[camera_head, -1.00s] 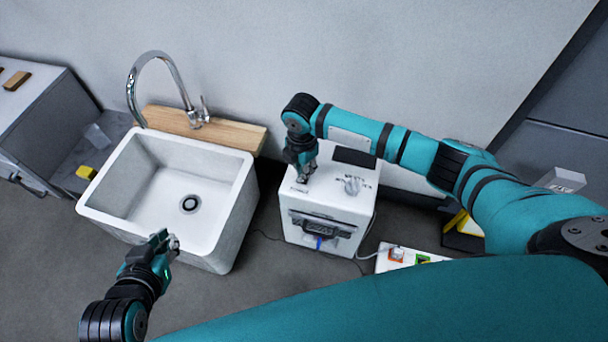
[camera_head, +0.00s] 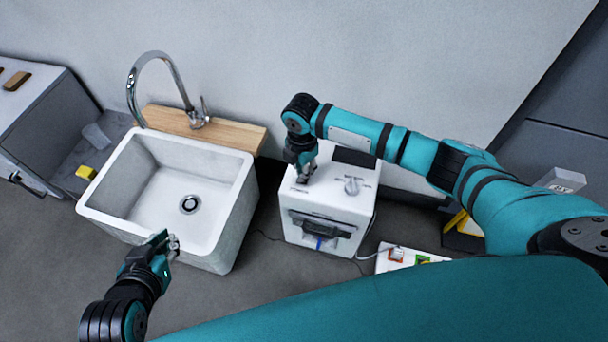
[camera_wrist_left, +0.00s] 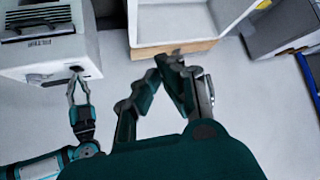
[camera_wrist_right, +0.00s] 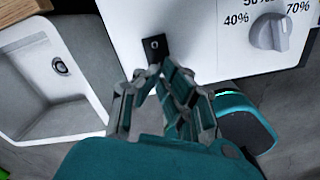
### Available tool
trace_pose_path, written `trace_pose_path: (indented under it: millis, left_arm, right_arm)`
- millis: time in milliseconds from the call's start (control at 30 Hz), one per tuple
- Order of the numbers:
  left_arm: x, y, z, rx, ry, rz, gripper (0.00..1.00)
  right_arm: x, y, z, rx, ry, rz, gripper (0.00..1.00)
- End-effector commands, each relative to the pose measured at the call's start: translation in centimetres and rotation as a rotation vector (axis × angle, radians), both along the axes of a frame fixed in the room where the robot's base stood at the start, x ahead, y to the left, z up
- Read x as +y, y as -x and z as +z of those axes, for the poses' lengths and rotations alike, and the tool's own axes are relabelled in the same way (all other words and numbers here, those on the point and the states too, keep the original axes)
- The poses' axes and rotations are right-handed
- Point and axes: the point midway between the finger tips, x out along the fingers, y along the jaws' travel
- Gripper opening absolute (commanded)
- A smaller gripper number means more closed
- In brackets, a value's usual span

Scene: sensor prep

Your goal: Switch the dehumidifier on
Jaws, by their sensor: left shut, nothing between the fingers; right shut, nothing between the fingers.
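The dehumidifier (camera_head: 345,203) is a white box on the floor, right of the sink. Its top has a dark panel and a grey dial (camera_head: 352,186); in the right wrist view the dial (camera_wrist_right: 269,31) sits among percentage marks. A small black switch (camera_wrist_right: 154,46) is near the top's edge. My right gripper (camera_head: 304,177) is shut and empty, pointing down at the switch; in the right wrist view its fingertips (camera_wrist_right: 150,75) are close to it, contact unclear. My left gripper (camera_head: 172,243) is shut and empty at the sink's front, away from the dehumidifier.
A white sink (camera_head: 242,180) with a tap stands left of the dehumidifier. A power strip (camera_head: 408,259) with coloured switches lies at its right, with a cable (camera_head: 365,250) beside the box. A grey cabinet (camera_head: 45,120) stands far left. The floor in front is open.

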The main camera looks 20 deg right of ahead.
Motion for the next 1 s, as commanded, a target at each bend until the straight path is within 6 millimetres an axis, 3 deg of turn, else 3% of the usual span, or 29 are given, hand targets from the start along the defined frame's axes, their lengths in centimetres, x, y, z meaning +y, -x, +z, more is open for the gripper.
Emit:
trace_pose_path:
  millis: [1000]
  left_arm:
    - [-0.4, -1.0, 0.9, -0.069, 0.016, -0.006, 0.0]
  right_arm:
    - [0.0, 0.0, -0.7, 0.0, 0.0, 0.0, 0.0]
